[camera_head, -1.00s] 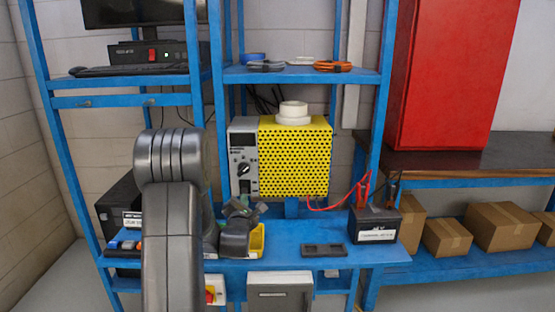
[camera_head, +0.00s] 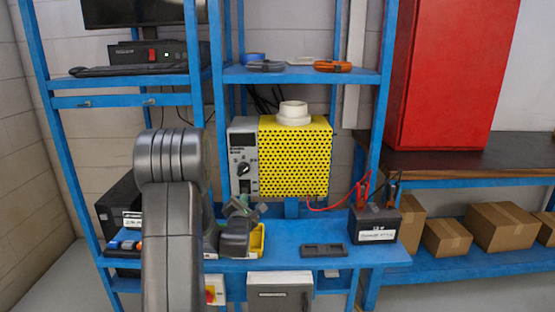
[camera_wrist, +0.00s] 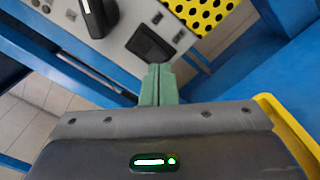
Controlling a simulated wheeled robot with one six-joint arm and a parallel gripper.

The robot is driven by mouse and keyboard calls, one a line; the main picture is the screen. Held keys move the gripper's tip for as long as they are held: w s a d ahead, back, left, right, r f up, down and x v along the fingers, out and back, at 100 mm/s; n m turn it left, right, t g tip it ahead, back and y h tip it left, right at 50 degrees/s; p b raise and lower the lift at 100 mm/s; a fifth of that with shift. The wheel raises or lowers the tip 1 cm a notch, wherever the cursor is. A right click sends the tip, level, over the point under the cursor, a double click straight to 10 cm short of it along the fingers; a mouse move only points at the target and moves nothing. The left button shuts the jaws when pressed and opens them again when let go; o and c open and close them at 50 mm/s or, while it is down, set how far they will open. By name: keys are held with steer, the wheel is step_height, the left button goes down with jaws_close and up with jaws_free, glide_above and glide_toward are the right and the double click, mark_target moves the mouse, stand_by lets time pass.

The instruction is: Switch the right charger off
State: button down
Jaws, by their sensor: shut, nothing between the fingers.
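The charger (camera_head: 295,155) is a yellow perforated box with a grey front panel (camera_head: 235,155) on its left, on the blue rack. The panel carries a black knob (camera_head: 244,169), also large in the wrist view (camera_wrist: 95,15), and a dark rocker switch (camera_wrist: 150,45) below it. My gripper (camera_wrist: 157,70) has green fingers, closed together with nothing between them. In the wrist view the fingertips are just below the switch; I cannot tell whether they touch it. In the head view my gripper (camera_head: 250,210) is low in front of the panel.
A white roll (camera_head: 293,113) sits on the charger. A black battery (camera_head: 375,224) with red and black leads stands right on the blue shelf (camera_head: 285,264). A black box (camera_head: 117,208) stands left.

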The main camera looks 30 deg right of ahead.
steer(key=shift+w+d, duration=0.2)
steer(key=shift+w, duration=0.1)
steer(key=shift+b+x, duration=0.65)
steer(key=shift+x, duration=0.4)
steer(key=shift+r, duration=0.2)
steer(key=shift+a, duration=0.1)
steer(key=b+v, duration=0.3)
steer(key=v, duration=0.5)
steer(key=shift+s+f+b, duration=0.2)
steer(key=shift+s+b, duration=0.1)
steer(key=shift+s, duration=0.1)
steer(key=shift+w, duration=0.15)
stand_by(0.3)
